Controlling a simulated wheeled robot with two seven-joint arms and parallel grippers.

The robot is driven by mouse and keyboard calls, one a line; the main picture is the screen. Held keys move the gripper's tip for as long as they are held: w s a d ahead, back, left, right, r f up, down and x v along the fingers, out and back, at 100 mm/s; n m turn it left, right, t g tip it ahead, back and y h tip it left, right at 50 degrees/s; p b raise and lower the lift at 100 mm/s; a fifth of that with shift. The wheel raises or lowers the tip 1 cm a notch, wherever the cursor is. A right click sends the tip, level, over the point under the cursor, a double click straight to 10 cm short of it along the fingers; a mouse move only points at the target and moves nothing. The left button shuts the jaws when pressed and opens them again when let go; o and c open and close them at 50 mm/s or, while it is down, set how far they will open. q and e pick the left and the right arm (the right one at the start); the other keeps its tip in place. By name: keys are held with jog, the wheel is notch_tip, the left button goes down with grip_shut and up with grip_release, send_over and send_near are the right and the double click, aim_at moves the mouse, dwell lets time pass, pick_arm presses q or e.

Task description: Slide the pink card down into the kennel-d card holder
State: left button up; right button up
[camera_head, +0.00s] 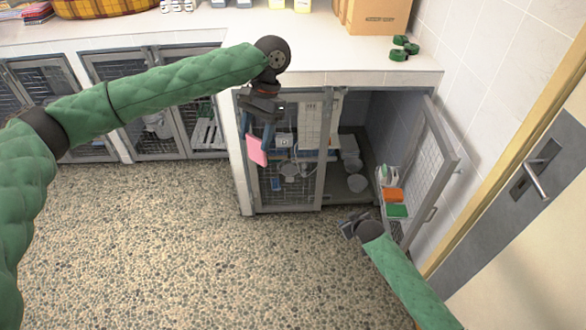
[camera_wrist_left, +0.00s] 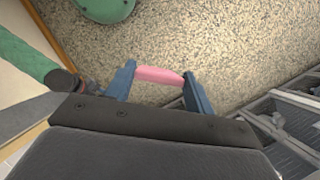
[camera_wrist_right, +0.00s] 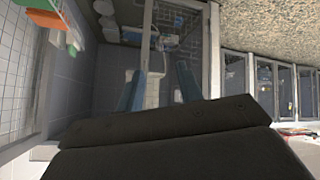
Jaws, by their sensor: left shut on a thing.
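The pink card (camera_head: 257,151) is held between the fingertips of my left gripper (camera_head: 259,132), in front of the shut mesh door (camera_head: 293,193) of the right-hand kennel. The left wrist view shows the pink card (camera_wrist_left: 160,75) edge-on between both blue fingers (camera_wrist_left: 160,82). A small blue card-like piece (camera_head: 276,178) shows at that door, below and right of the pink card. I cannot make out the kennel-d card holder or any kennel letter. My right gripper (camera_head: 348,227) is low by the open kennel door; its fingers (camera_wrist_right: 157,88) are apart in the right wrist view.
The right kennel door (camera_head: 428,165) stands open, with a rack holding a bottle, an orange and a green item (camera_head: 397,210). Bowls (camera_head: 357,183) are inside. A counter (camera_head: 340,50) overhangs the kennels. The speckled floor in front is clear.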

jog(key=w+a+r+n+t+y, duration=0.1)
jog(key=a+r, duration=0.1)
jog(key=r, duration=0.4)
jog(key=w+a+r+t+y, duration=0.1)
jog(key=w+a+r, duration=0.15)
jog(key=r, duration=0.35)
jog(key=n+y, duration=0.4)
jog(key=y, duration=0.6)
send_near(256, 149)
jog(key=x, duration=1)
jog(key=shift+w+a+f, duration=0.1)
jog(key=shift+w+f, duration=0.25)
